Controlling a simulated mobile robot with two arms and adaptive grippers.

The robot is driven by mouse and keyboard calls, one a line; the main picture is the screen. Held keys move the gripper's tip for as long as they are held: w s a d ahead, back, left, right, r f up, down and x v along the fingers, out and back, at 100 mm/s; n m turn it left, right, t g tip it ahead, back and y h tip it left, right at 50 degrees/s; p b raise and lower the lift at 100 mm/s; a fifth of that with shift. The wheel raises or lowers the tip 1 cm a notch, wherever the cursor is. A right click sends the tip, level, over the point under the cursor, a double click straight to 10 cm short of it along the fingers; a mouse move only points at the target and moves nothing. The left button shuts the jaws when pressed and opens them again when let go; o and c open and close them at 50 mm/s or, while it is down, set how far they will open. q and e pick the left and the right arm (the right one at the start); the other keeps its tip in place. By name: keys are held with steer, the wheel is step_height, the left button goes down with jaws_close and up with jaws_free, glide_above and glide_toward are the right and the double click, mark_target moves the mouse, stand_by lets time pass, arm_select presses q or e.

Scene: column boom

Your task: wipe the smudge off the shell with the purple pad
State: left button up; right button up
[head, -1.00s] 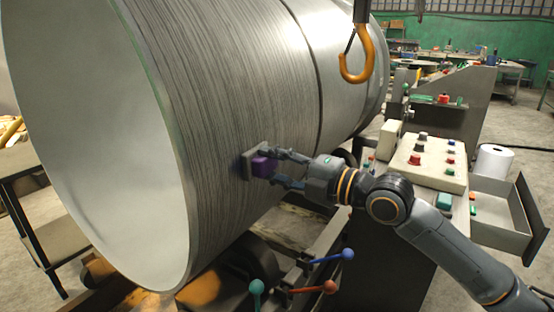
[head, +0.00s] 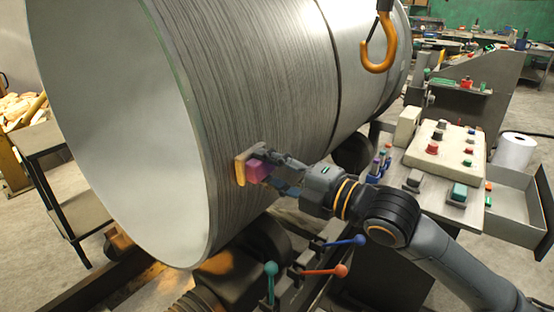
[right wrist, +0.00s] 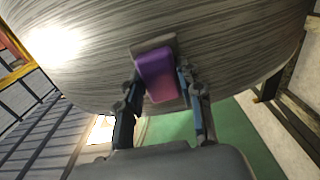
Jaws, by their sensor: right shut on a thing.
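The shell (head: 285,95) is a large, brushed-metal cylinder lying on its side, its open end facing left. My right gripper (head: 268,168) is shut on the purple pad (head: 258,172), a block with a flat backing plate on its shell side. The plate is at the shell's lower curved side and appears to touch it. In the right wrist view the pad (right wrist: 160,78) sits between the two fingers, with the shell behind it. I see no clear smudge now; the pad and plate hide the surface behind them. My left gripper is out of view.
An orange hook (head: 379,50) hangs in front of the shell's right part. A control console (head: 440,150) with buttons and an open drawer (head: 510,205) stands at right. Levers with coloured knobs (head: 340,270) stand below my right arm. A dark side table (head: 60,180) is at left.

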steer(key=shift+s+a, duration=0.1)
steer(key=shift+s, duration=0.05)
steer(key=v, duration=0.6)
stand_by(0.5)
steer(key=shift+p+v, duration=0.4)
steer(key=shift+v, duration=1.1)
